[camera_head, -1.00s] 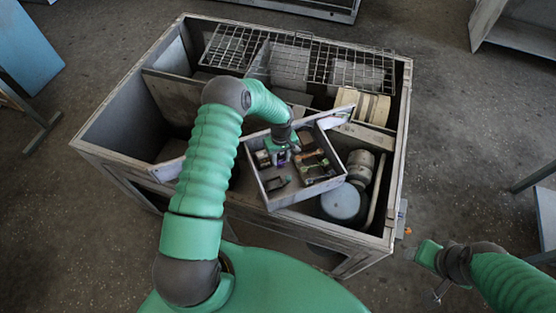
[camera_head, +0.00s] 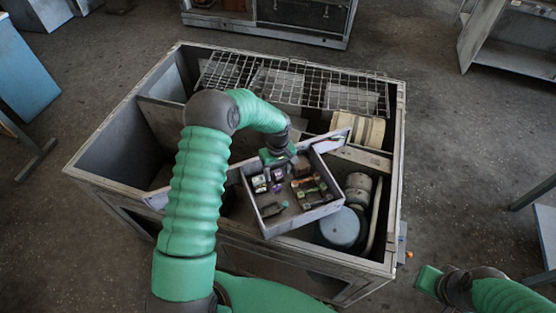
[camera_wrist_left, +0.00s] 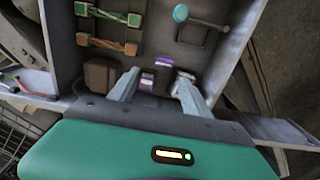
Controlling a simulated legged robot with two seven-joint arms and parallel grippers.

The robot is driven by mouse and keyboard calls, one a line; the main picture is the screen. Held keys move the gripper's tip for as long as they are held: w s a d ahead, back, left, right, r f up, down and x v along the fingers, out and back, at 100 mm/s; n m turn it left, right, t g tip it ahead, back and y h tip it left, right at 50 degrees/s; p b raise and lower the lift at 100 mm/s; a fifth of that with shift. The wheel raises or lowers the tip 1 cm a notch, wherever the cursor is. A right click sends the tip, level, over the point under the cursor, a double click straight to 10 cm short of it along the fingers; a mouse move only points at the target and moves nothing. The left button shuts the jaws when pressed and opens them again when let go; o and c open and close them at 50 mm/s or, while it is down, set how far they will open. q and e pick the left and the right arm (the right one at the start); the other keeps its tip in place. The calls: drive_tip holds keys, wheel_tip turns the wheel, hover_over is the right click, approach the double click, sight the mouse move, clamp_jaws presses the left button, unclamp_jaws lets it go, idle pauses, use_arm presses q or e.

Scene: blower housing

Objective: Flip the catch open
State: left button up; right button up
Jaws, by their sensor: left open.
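An open grey box (camera_head: 270,228) with small electrical parts sits tilted across the housing (camera_head: 95,178). My left gripper (camera_head: 275,168) is at the box's far left corner, above the parts. In the left wrist view its two fingers (camera_wrist_left: 158,88) are apart, with small purple-marked blocks (camera_wrist_left: 148,80) showing between and beyond them. A pale metal piece (camera_wrist_left: 184,80) is close by the right finger; contact cannot be told. A brown block (camera_wrist_left: 100,74) is beside the left finger. I cannot tell which part is the catch. My right gripper (camera_head: 428,280) is at the lower right, away from the housing.
Green-ended (camera_wrist_left: 108,14) and orange (camera_wrist_left: 107,44) bars lie in the box, with a blue disc on a stem (camera_wrist_left: 180,13). Wire mesh (camera_head: 300,85), a cream drum (camera_head: 358,128) and a blue-grey motor (camera_head: 340,230) are in the housing.

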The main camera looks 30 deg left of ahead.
use_arm(q)
wheel_tip(320, 180, up, 10)
drive_tip(key=b, duration=0.1)
drive_tip(key=shift+b, duration=0.3)
